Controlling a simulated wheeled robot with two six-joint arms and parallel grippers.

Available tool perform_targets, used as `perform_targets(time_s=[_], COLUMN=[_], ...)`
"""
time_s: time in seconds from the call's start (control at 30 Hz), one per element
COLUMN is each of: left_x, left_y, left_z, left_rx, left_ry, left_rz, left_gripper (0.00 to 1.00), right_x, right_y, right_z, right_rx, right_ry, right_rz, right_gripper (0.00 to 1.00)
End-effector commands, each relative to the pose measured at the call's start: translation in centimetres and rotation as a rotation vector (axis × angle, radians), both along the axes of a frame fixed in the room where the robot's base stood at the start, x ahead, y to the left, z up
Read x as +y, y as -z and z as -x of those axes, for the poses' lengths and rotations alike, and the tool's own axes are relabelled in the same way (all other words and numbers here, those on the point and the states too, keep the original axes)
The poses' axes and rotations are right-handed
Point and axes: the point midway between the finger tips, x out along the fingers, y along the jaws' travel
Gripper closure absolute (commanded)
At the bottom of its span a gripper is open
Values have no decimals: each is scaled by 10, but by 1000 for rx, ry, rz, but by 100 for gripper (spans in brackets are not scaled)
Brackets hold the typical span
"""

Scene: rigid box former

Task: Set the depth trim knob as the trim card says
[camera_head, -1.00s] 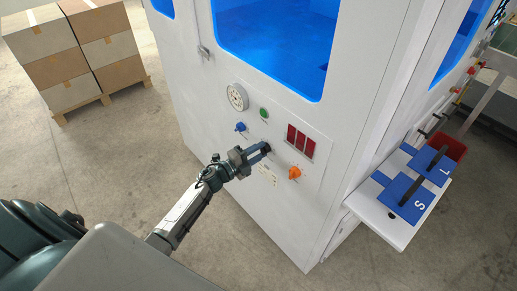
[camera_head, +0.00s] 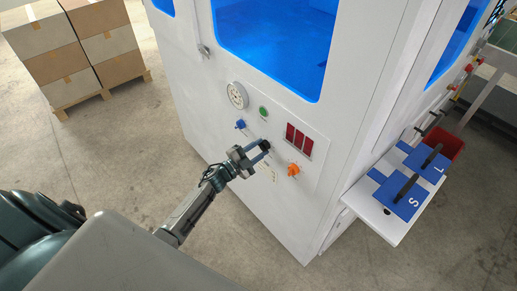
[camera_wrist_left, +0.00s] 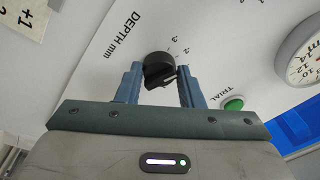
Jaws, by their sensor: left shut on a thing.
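The black depth trim knob (camera_wrist_left: 159,71) sits on the white panel beside the printed words DEPTH mm. It also shows between the fingertips in the head view (camera_head: 265,146). My left gripper (camera_wrist_left: 160,84) has one finger on each side of the knob and is shut on it. Scale marks 2 and 3 show near the knob; the rest of the scale is hidden or too small to read. A card reading +1 (camera_wrist_left: 28,18) is partly in view at the upper left of the wrist view. My right gripper is not in view.
A shelf (camera_head: 386,229) with blue S and L pieces juts out at right.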

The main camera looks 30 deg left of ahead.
Motion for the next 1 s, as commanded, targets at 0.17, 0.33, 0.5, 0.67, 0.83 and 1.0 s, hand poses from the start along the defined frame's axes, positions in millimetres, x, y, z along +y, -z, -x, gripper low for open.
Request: perform_targets(time_s=[0.17, 0.33, 0.5, 0.67, 0.83, 1.0], left_x=[0, 0, 0, 0, 5, 18], left_y=[3, 4, 2, 2, 5, 11], left_z=[1, 2, 1, 1, 11, 41], left_rx=[6, 6, 4, 3, 3, 4], left_ry=[-1, -1, 0, 0, 0, 1], left_rz=[0, 0, -1, -1, -1, -4], left_gripper=[89, 60, 45, 45, 45, 45], right_x=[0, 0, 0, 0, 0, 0], right_y=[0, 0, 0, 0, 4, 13], right_z=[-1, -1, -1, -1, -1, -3], right_rx=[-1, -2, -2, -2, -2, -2], right_ry=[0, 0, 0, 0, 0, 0], right_rz=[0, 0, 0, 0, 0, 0], right_gripper=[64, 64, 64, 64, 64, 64])
